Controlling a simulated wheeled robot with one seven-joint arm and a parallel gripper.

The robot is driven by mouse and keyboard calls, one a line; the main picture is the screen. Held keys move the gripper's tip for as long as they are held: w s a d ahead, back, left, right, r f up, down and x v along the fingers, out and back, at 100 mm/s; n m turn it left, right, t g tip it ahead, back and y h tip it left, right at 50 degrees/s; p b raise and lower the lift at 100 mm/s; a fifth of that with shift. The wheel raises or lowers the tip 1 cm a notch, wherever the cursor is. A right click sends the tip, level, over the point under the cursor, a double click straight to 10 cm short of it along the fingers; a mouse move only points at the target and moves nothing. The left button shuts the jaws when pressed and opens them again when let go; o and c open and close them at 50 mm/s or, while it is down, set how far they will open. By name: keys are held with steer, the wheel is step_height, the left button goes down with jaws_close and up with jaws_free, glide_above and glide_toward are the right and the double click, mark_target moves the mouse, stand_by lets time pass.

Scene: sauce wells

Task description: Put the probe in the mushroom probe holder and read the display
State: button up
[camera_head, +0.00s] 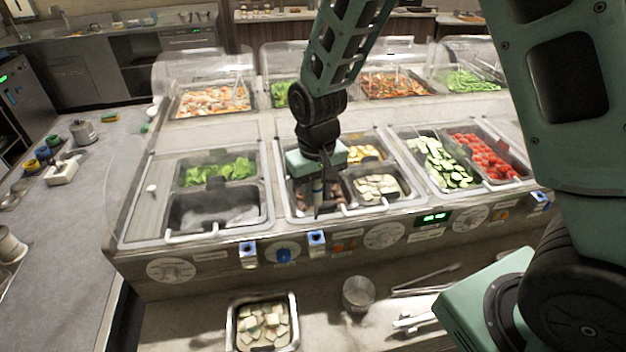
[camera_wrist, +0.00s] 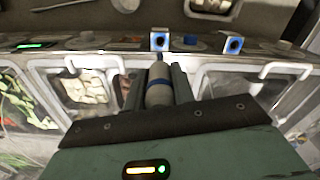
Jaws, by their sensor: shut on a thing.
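My gripper (camera_head: 318,186) is shut on the probe, a pale cylinder with a blue band, above the middle well. The probe (camera_wrist: 160,85) lies between the fingers in the wrist view, its far end pointing toward a blue-and-white holder (camera_wrist: 159,42) on the front panel. That holder also shows in the head view (camera_head: 316,240), below the gripper; the probe appears apart from it. A second holder (camera_head: 248,250) is to the left, a third (camera_head: 540,199) to the right. Pale slices, perhaps mushrooms (camera_head: 378,186), fill a pan right of the gripper. The green display (camera_head: 433,218) is lit but unreadable.
Pans of lettuce (camera_head: 218,172), cucumber (camera_head: 445,162) and tomato (camera_head: 484,152) flank the middle well. Clear guards (camera_head: 205,68) stand behind. A pan of white cubes (camera_head: 262,322), a metal cup (camera_head: 358,294) and tongs lie on the front ledge.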

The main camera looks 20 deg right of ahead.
mark_target(317, 210)
steer(key=shift+f+b, duration=2.15)
steer(key=shift+f, duration=0.7)
steer(key=shift+f+b, duration=1.95)
steer(key=shift+f, duration=0.95)
stand_by(2.2)
